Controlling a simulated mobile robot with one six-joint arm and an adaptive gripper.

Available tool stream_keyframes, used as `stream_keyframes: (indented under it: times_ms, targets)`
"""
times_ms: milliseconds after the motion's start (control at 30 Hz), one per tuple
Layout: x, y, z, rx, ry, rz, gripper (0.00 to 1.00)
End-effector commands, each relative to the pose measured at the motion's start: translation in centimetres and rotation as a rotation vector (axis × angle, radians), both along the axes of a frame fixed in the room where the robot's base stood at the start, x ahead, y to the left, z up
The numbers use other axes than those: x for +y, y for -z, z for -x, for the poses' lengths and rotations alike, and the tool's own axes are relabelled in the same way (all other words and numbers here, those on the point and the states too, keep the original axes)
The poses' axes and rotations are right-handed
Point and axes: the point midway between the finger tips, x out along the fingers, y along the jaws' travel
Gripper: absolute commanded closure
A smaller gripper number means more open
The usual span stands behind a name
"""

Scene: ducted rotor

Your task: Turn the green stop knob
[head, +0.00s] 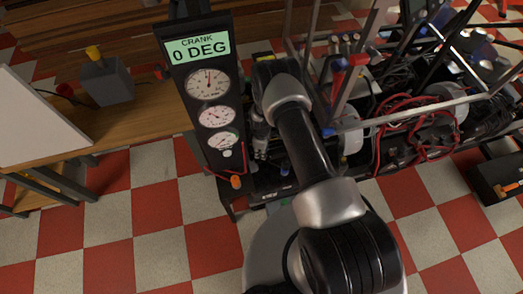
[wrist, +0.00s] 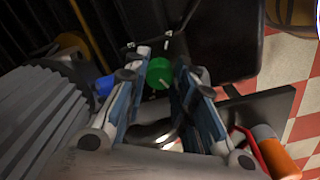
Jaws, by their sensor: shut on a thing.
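The green stop knob (wrist: 159,73) shows in the wrist view between the tips of my gripper (wrist: 160,66). The two fingers stand on either side of it, and my gripper is shut on it. A pale line marks the knob's face. In the head view my gripper (head: 261,140) points down beside the gauge panel, partly covered by my arm. I cannot make out the green knob there.
The gauge panel (head: 187,97) reads "CRANK 0 DEG". An orange-ended lever (head: 236,182) stands at its foot; an orange cylinder (wrist: 272,147) is right of my gripper in the wrist view. A blue part (wrist: 104,86) is close left. Red cables (head: 405,112) and frame bars crowd the right.

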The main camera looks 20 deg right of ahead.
Motion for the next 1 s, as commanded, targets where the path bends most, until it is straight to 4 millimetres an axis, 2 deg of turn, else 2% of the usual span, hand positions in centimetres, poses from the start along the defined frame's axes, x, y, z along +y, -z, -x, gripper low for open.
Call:
stream_keyframes:
  times_ms: [267, 1000]
  targets:
    - [0.02, -0.01, 0.01, 0.000, 0.192, 0.000, 1.00]
    - [0.13, -0.01, 0.08, 0.000, 0.894, 0.000, 1.00]
